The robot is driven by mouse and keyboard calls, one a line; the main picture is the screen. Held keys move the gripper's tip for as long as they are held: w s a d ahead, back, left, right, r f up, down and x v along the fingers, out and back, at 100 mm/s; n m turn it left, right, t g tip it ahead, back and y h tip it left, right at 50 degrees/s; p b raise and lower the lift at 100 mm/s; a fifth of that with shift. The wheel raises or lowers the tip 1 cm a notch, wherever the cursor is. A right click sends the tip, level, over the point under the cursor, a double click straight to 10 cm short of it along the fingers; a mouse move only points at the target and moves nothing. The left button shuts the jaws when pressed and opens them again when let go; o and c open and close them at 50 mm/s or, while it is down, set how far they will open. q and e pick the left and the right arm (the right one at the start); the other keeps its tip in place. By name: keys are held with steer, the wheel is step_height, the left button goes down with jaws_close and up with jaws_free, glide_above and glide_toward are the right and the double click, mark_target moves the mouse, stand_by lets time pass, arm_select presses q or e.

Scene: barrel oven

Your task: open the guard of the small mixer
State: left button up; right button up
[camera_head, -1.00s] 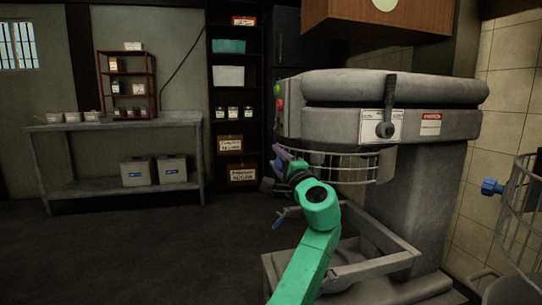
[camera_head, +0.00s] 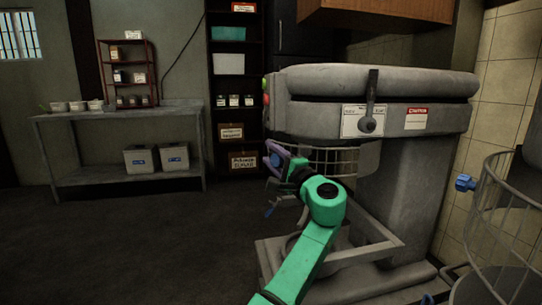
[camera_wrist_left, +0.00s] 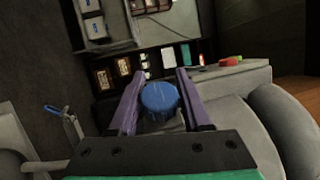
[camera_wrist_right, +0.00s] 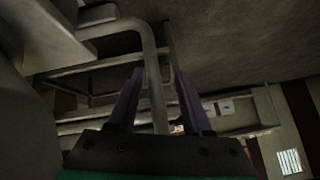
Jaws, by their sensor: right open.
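The grey mixer (camera_head: 425,95) stands in the middle of the head view. Its wire guard (camera_head: 335,160) hangs under the mixer head, partly hidden by my left arm. A blue knob (camera_head: 274,160) shows at my left gripper (camera_head: 272,153), left of the guard. In the left wrist view the knob (camera_wrist_left: 160,98) lies between the two purple fingers, which are spread apart around it. I cannot tell whether they touch it. My right gripper (camera_wrist_right: 157,78) is open, seen only in its own wrist view. A grey bar (camera_wrist_right: 153,75) shows between its fingers.
Another wire guard (camera_head: 505,222) with a blue knob (camera_head: 465,183) is at the right edge. A metal table (camera_head: 120,112) with jars stands far left, and a dark shelf (camera_head: 233,95) stands behind. The floor (camera_head: 130,235) at left is clear.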

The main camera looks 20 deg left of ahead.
mark_target(282, 164)
arm_select(q)
steer(key=shift+o, duration=1.2)
steer(key=v, duration=0.7)
steer(key=shift+s+d, duration=0.2)
